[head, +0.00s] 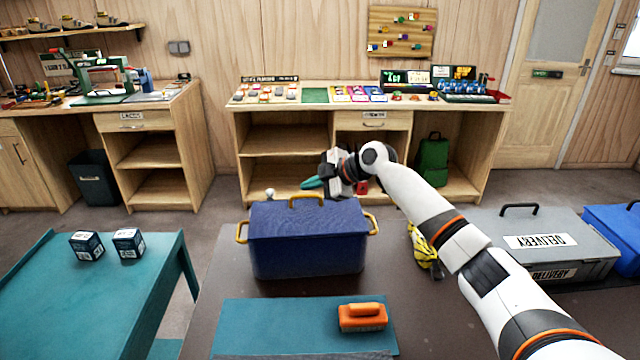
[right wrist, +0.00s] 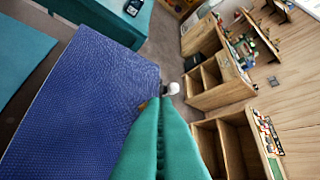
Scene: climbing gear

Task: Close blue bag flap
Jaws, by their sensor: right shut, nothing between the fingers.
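The blue bag (head: 308,255) stands on the dark table, with yellow handles at both sides and one at its top rear edge. Its blue flap (head: 300,218) appears to lie across the top; I cannot tell whether it sits fully flush. In the right wrist view, a broad blue textured surface of the bag (right wrist: 75,105) fills the left part. My right gripper (head: 312,183) is shut and empty, its teal fingers near the bag's far top edge in the head view. The shut fingers also show in the right wrist view (right wrist: 163,130). My left gripper is out of view.
An orange-handled brush (head: 362,317) lies on a teal mat (head: 270,325) in front of the bag. A grey delivery case (head: 590,262) and a yellow item (head: 424,250) are to the right. Two dark boxes stand on the teal table (head: 90,300) at left.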

